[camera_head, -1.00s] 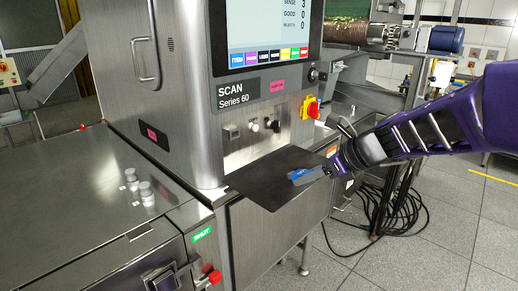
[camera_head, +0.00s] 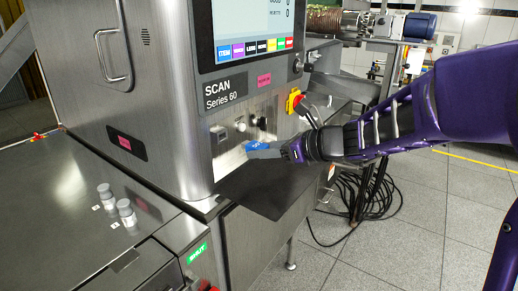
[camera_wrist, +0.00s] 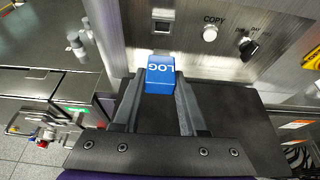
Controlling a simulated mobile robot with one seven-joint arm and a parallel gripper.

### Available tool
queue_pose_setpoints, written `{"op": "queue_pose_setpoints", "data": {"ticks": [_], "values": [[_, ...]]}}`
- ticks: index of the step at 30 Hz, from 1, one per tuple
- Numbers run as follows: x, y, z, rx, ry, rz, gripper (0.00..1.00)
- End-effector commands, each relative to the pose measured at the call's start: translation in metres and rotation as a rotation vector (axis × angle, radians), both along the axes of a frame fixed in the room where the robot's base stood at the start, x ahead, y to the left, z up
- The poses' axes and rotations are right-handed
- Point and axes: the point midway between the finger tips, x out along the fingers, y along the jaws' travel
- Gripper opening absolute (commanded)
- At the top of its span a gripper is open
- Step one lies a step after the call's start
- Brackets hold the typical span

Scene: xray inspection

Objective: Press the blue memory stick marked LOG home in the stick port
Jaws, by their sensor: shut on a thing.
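The blue memory stick (camera_wrist: 160,75) with white LOG lettering is held between the fingers of my gripper (camera_wrist: 160,92). In the head view the stick (camera_head: 257,146) points left toward the steel panel under the SCAN label, with my gripper (camera_head: 272,151) behind it. In the wrist view its far end is close to the panel; I cannot tell whether it touches. A square dark-faced fitting (camera_wrist: 162,22) shows on the panel beyond the stick, and also in the head view (camera_head: 219,133). I cannot tell whether this is the stick port or whether the port is hidden behind the stick.
A COPY button (camera_wrist: 210,33) and a black knob (camera_wrist: 248,46) sit right of the square fitting. A red-yellow switch (camera_head: 294,101) is farther right. A dark shelf (camera_head: 262,190) juts out below. Two small vials (camera_head: 126,212) stand on the steel top at left.

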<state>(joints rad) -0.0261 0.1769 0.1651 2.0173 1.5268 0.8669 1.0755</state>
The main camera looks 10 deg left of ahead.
Motion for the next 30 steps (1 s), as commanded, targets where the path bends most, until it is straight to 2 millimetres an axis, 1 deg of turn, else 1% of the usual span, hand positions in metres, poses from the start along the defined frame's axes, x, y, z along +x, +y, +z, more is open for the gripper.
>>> {"op": "queue_pose_setpoints", "data": {"ticks": [7,11,13,24,30], "values": [[0.000,0.000,0.000,-0.001,0.000,0.000,0.00],[-0.001,-0.003,0.004,-0.004,0.002,0.000,0.00],[0.000,0.002,0.002,-0.003,0.001,0.002,0.00],[0.014,0.035,0.002,-0.003,0.000,0.004,0.00],[0.019,0.048,0.002,-0.003,0.001,0.002,0.00]]}}
